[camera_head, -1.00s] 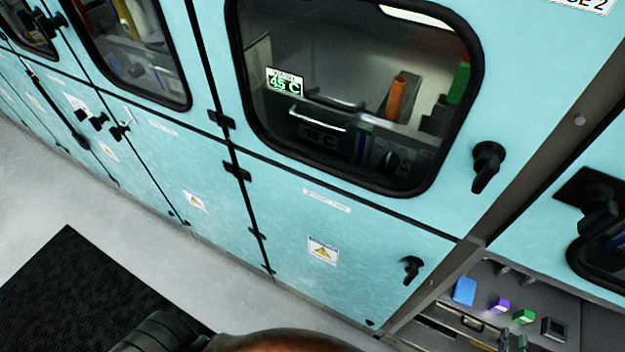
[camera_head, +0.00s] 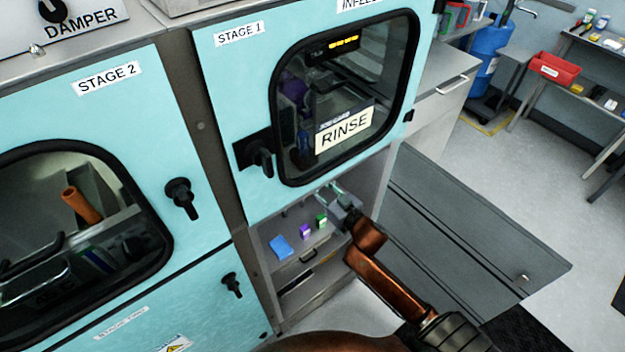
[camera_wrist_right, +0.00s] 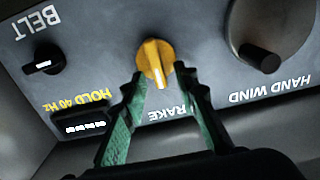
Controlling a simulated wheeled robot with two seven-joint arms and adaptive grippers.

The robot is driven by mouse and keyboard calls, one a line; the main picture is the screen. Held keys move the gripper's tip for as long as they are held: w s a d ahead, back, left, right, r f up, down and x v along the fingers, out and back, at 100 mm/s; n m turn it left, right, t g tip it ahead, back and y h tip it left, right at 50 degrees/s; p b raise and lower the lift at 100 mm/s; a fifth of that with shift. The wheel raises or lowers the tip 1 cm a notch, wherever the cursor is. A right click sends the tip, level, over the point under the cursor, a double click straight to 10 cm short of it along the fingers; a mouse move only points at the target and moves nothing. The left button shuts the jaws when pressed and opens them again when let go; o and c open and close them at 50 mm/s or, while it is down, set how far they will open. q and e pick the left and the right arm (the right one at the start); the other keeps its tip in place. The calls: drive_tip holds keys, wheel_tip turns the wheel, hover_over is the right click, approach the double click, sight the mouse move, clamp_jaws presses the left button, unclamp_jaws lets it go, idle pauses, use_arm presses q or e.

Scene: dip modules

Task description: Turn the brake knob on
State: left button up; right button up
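The yellow knob (camera_wrist_right: 155,62) with a white pointer line sits on a grey panel in the right wrist view. The label below it reads "RAKE", its first letter hidden by a finger. The pointer line points down in the picture, slightly right. My right gripper (camera_wrist_right: 159,80) is open, with its green-padded fingers to either side of the knob's lower part. I cannot tell whether they touch it. In the head view my right gripper (camera_head: 341,196) reaches into the open compartment under Stage 1; the knob cannot be made out there. My left gripper is not in view.
The panel also has a black BELT knob (camera_wrist_right: 43,61), a HAND WIND wheel (camera_wrist_right: 270,45) and a small display (camera_wrist_right: 85,127) near the fingers. A lowered grey door (camera_head: 470,240) lies right of my arm. Blue, purple and green items lie in the compartment.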

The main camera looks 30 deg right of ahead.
drive_tip(key=shift+w, duration=0.4)
drive_tip(key=shift+c, duration=0.5)
clamp_jaws()
